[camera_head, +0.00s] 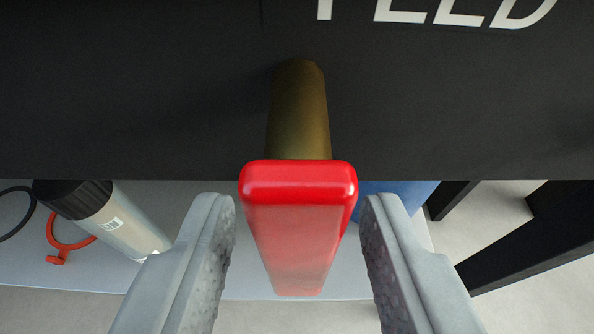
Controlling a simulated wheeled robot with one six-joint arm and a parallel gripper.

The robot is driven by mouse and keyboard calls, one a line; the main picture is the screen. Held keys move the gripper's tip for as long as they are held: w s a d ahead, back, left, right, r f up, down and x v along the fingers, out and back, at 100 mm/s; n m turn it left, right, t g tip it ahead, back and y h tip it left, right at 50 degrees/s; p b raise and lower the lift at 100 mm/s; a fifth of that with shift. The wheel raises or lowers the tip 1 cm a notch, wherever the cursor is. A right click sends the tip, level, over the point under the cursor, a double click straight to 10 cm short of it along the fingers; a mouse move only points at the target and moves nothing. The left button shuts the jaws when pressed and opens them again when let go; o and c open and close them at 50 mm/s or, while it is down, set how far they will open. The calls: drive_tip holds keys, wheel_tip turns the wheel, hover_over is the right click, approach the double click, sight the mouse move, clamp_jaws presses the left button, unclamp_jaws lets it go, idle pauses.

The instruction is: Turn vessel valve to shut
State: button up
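The valve has a red handle (298,225) on a brass-coloured stem (298,112) that comes out of a black panel (130,90). The handle's long side runs down the picture from the end of the stem. My gripper (297,205) is open, with one grey finger on each side of the handle. A gap shows between the handle and each finger, so neither visibly touches it. The vessel itself cannot be made out for certain.
White letters, partly cut off, show on the panel's top edge. Below left, a pale cylinder (130,228) with a black cap lies near a red clamp-like ring (60,240) and a black ring (16,212). Black frame legs (530,240) stand at right. A blue thing (400,195) is partly hidden.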

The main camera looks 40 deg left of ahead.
drive_tip(key=shift+w+a+f, duration=0.15)
drive_tip(key=shift+w+a, duration=0.05)
drive_tip(key=shift+w, duration=0.05)
clamp_jaws()
